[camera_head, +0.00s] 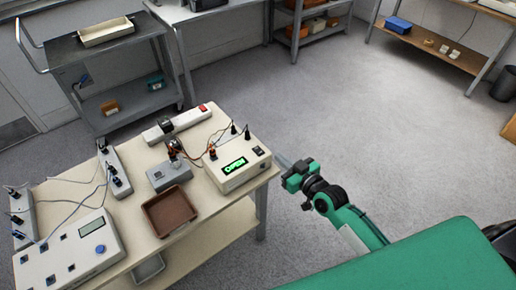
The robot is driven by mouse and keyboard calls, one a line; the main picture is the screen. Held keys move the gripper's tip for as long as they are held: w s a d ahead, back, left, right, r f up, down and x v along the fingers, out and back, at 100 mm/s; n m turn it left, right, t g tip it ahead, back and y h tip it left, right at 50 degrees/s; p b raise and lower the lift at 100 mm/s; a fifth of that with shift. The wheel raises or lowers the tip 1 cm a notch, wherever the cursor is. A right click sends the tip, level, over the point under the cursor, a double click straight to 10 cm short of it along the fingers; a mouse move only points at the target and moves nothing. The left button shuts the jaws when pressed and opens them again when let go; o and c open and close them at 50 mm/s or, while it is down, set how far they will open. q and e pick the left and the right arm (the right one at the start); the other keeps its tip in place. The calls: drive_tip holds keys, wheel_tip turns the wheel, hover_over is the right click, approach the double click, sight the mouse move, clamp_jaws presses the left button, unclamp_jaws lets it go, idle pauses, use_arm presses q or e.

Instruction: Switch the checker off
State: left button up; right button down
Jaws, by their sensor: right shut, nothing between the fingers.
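The checker, a cream box (232,180), stands near the right edge of the table. Its green display (235,165) is lit and reads OPEN. A small dark switch (258,151) sits on its top right, and clips with leads stand at its back. My right gripper (281,160) is shut and empty, just right of the checker at the table's edge. I cannot tell whether its tips touch the box. My left gripper is not in view.
The cream table (205,207) also bears a brown tray (168,210), a small grey box (169,175), a power strip with a red switch (178,123), and a larger meter box (70,252) with a blue knob. Cables lie across the left.

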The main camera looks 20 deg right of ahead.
drive_tip(key=shift+r, duration=0.1)
drive_tip(key=p, duration=0.2)
hover_over(261, 155)
drive_tip(key=s, duration=0.1)
drive_tip(key=shift+d+f, duration=0.25)
drive_tip(key=shift+f, duration=0.25)
drive_tip(key=f, duration=0.1)
drive_tip(key=w+f, duration=0.1)
drive_tip(key=f, duration=0.1)
drive_tip(key=shift+a+f, duration=0.15)
drive_tip(key=shift+f+b, duration=0.3)
drive_tip(key=shift+f, duration=0.2)
